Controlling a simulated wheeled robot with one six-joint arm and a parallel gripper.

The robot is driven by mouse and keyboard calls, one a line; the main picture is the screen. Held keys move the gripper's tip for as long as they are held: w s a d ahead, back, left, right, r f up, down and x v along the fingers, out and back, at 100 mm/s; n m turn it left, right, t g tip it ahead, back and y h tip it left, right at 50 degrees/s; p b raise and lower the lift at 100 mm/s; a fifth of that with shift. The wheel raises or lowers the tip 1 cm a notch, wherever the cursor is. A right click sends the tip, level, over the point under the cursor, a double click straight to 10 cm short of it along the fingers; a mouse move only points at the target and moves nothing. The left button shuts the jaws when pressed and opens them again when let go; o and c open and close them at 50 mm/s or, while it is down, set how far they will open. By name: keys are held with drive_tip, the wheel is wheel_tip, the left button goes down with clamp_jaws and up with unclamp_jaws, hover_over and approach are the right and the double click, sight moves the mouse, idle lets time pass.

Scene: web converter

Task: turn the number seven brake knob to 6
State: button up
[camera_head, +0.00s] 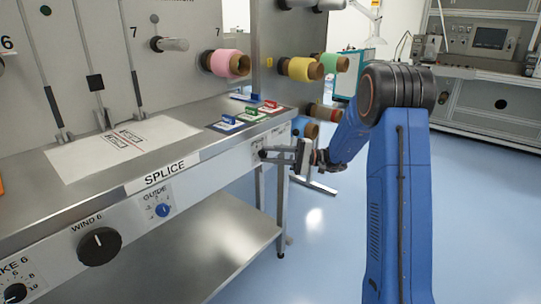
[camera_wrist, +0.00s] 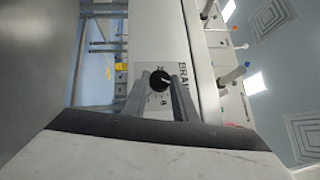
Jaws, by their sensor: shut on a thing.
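The black brake knob (camera_wrist: 160,81) sits on a pale dial plate in the wrist view, beside a label of which "BRA" can be read. A light pointer mark shows on its face, but the dial numbers are too small to read. My gripper (camera_wrist: 158,92) is shut on the knob, with one finger on each side of it. In the head view my gripper (camera_head: 266,154) reaches the far right end of the front panel, and the knob is too small or hidden to make out there.
Along the same panel are the guide knob (camera_head: 162,210), the wind 6 knob (camera_head: 99,246) and the brake 6 knob (camera_head: 15,292). Colored blocks (camera_head: 240,118) sit on the bench above, below tape rolls (camera_head: 230,63). A shelf (camera_head: 215,250) lies under the panel. The blue floor to the right is mostly clear.

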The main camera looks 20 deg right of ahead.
drive_tip(key=shift+f, duration=0.1)
idle(0.4)
drive_tip(key=o, duration=1)
drive_tip(key=shift+o, duration=0.2)
drive_tip(key=shift+d, duration=0.1)
drive_tip(key=s+d+f, duration=0.1)
drive_tip(key=d, duration=0.7)
drive_tip(key=s+d+f, duration=0.1)
drive_tip(key=s+d, duration=0.1)
drive_tip(key=d, duration=0.6)
drive_tip(key=shift+d+f, duration=0.25)
drive_tip(key=shift+d, duration=0.15)
